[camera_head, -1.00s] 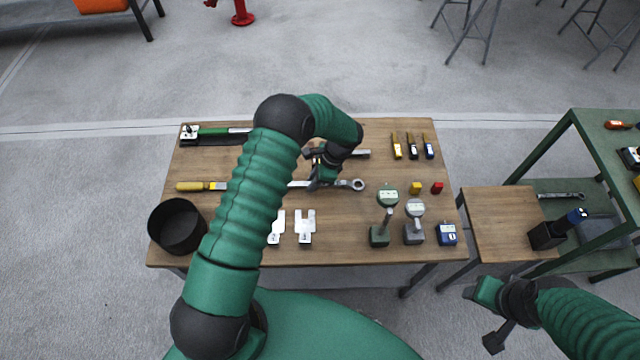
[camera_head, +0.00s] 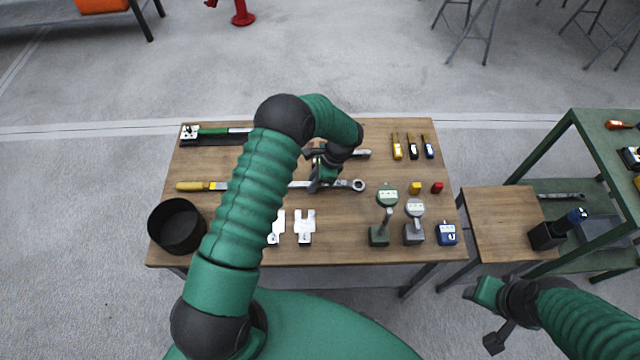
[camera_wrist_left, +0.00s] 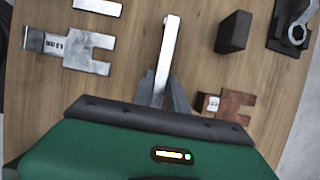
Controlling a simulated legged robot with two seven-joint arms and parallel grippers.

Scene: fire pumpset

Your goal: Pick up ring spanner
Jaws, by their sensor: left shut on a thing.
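The ring spanner (camera_head: 357,185) lies lengthwise across the middle of the wooden table, its silver ring end to the right. My left arm covers part of its length in the head view. My left gripper (camera_head: 318,184) is over the spanner's shaft, just left of the ring, and is shut on it. In the left wrist view a silver shaft (camera_wrist_left: 166,55) runs between the dark fingertips (camera_wrist_left: 160,92). My right gripper (camera_head: 481,316) is empty, its fingers spread, at lower right, away from the table.
The wooden table (camera_head: 330,252) also holds a black bin (camera_head: 177,226), a yellow-handled tool (camera_head: 190,186), two flat silver heads (camera_head: 305,228), gauges (camera_head: 387,195) and small screwdrivers (camera_head: 412,147). A side table (camera_head: 500,225) and green shelf (camera_head: 560,140) stand at right.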

